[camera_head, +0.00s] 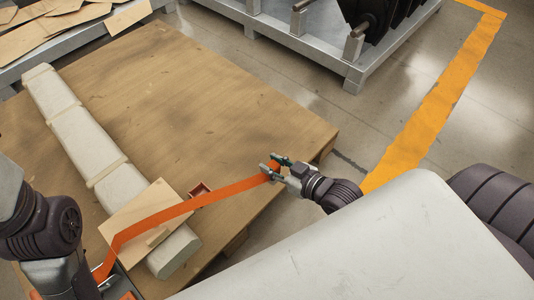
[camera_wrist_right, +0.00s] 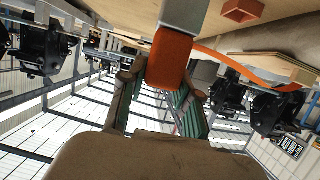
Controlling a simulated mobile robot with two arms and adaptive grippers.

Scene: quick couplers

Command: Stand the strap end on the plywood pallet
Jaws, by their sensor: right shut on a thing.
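The orange strap (camera_head: 190,206) runs from the lower left, over a thin tan sheet, up to my right gripper (camera_head: 272,170). My right gripper is shut on the strap end, near the right edge of the plywood pallet (camera_head: 200,90). In the right wrist view the orange strap end (camera_wrist_right: 170,60) sits between the green-padded fingers of the gripper (camera_wrist_right: 163,100), with a grey block at its top. I cannot tell if the strap end touches the pallet.
A long pale wrapped bundle (camera_head: 90,140) lies along the pallet's left side. The tan sheet (camera_head: 150,218) lies over its near end. A small reddish-brown box (camera_head: 199,191) sits beside it. The pallet's middle and right are clear. Metal racks stand at the back.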

